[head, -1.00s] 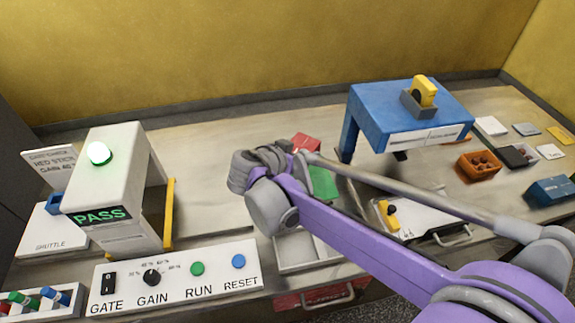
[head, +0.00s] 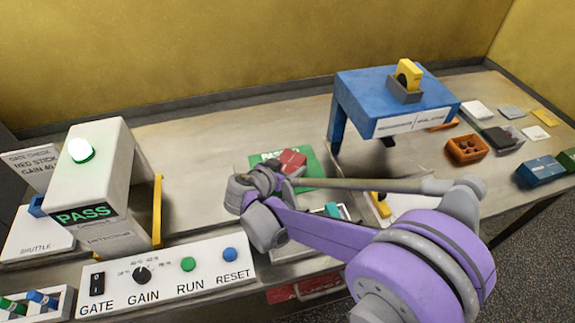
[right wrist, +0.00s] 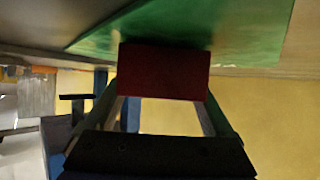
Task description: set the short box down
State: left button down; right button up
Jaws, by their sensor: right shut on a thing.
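The red short box (head: 292,160) is at the green mat (head: 316,176), left of the blue stand. My right gripper (right wrist: 162,103) is shut on it. In the right wrist view the red box (right wrist: 164,72) sits between the two fingers, with the green mat (right wrist: 235,35) right against its far edge. The box looks very low over the mat or touching it; I cannot tell which. In the head view my right wrist and arm hide the mat's front left part and most of the fingers. My left gripper is not in view.
The white PASS gate (head: 105,180) and the button panel (head: 170,275) stand to the left. The blue stand (head: 378,98), holding a yellow piece (head: 408,73), is to the right. The bench behind the mat is clear.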

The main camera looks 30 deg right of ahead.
jog(key=shift+f, duration=0.15)
jog(key=o, duration=1.2)
jog(key=shift+o, duration=0.2)
jog(key=shift+a+r, duration=0.15)
jog(key=shift+r, duration=0.1)
jog(key=v, duration=1.1)
jog(key=shift+s+a+r+p, duration=0.15)
jog(key=shift+s+a+p, duration=0.1)
jog(key=shift+a+p, duration=0.05)
